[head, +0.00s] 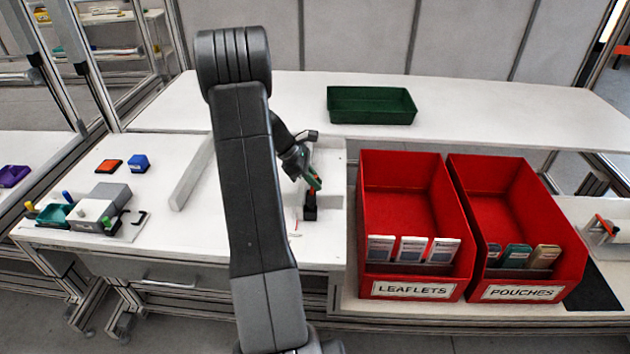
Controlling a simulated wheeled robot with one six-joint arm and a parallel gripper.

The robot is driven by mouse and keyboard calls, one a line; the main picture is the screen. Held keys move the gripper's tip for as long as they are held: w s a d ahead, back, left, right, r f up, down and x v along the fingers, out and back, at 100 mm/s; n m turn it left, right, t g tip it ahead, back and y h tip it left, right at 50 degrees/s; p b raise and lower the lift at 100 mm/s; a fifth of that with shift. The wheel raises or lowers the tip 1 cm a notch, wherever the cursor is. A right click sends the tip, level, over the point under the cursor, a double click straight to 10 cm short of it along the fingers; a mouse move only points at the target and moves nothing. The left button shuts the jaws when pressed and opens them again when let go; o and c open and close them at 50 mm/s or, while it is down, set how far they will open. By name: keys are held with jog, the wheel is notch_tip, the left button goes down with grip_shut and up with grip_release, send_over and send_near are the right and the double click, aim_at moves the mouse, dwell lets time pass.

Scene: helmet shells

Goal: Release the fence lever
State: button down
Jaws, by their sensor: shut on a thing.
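A long pale grey fence bar (192,173) lies on the table left of my arm. My arm hides the area between the bar and the lever.
Two red bins, labelled LEAFLETS (412,290) and POUCHES (522,293), stand close on the right. A green tray (371,119) sits behind.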

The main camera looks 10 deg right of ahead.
jog(key=c, duration=1.4)
grip_release()
jog(key=shift+r, duration=0.1)
jog(key=v, duration=1.3)
jog(key=shift+a+r, duration=0.2)
jog(key=shift+r, duration=0.1)
jog(key=x, duration=1.4)
jog(key=shift+f, duration=0.1)
jog(key=shift+w+d+y, duration=0.1)
jog(key=shift+y, duration=0.2)
jog(key=shift+d+y, duration=0.1)
jog(key=shift+y, duration=0.2)
